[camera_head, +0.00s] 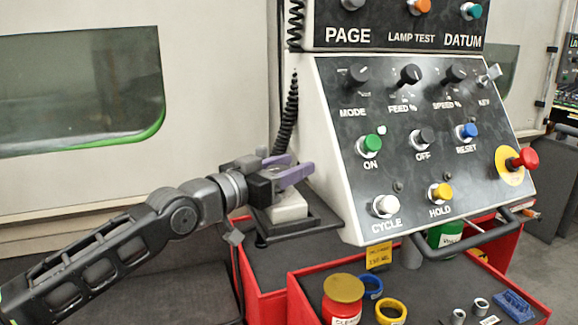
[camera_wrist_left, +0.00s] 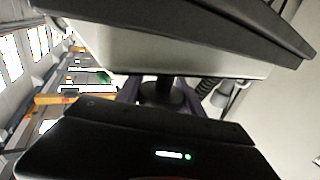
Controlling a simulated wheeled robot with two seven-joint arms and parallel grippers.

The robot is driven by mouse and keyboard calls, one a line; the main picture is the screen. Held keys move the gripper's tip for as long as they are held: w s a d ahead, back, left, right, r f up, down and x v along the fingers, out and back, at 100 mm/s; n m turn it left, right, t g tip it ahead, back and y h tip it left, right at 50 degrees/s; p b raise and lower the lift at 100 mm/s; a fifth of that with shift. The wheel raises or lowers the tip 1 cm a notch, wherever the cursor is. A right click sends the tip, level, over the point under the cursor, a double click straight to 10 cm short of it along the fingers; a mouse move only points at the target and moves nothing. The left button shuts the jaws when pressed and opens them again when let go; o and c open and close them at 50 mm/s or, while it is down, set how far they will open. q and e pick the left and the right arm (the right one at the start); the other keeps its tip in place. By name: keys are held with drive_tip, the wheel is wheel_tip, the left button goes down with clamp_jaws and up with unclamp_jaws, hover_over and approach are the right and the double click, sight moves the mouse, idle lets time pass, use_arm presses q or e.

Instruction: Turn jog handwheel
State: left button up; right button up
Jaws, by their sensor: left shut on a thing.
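My left gripper (camera_head: 293,170) comes in from the left with its purple fingers beside the left edge of the control panel (camera_head: 335,130). It is above a pale box (camera_head: 288,207) on a dark stand. In the left wrist view the fingers (camera_wrist_left: 160,92) are on either side of a dark round part (camera_wrist_left: 162,90), which seems to be the jog handwheel, and are shut on it. In the head view the fingers and wrist hide the handwheel, so its markings and angle cannot be read. My right gripper is not in view.
A coiled black cable (camera_head: 287,115) hangs close behind the fingers. A black rail (camera_head: 465,243) runs below the panel. A red emergency button (camera_head: 525,158) sits at the panel's right. Red bins (camera_head: 262,290) below hold a jar (camera_head: 343,300), rings and small parts.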

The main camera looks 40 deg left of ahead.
use_arm(q)
drive_tip(key=h+b, duration=0.1)
drive_tip(key=b, duration=0.1)
drive_tip(key=m+h+b, duration=0.1)
drive_tip(key=b, duration=0.1)
drive_tip(key=shift+d+f+m+g, duration=0.25)
drive_tip(key=shift+f+m+g, duration=0.05)
drive_tip(key=shift+f, duration=0.05)
drive_tip(key=shift+s+d+r+m+g+h+b, duration=0.15)
drive_tip(key=shift+m+g+h+b, duration=0.35)
drive_tip(key=shift+h, duration=0.6)
drive_tip(key=shift+d+r+m+g+h, duration=0.2)
drive_tip(key=shift+m+g+h, duration=0.1)
drive_tip(key=shift+m+h, duration=0.45)
drive_tip(key=o, duration=1.4)
drive_tip(key=shift+s+a, duration=0.1)
drive_tip(key=shift+s, duration=0.05)
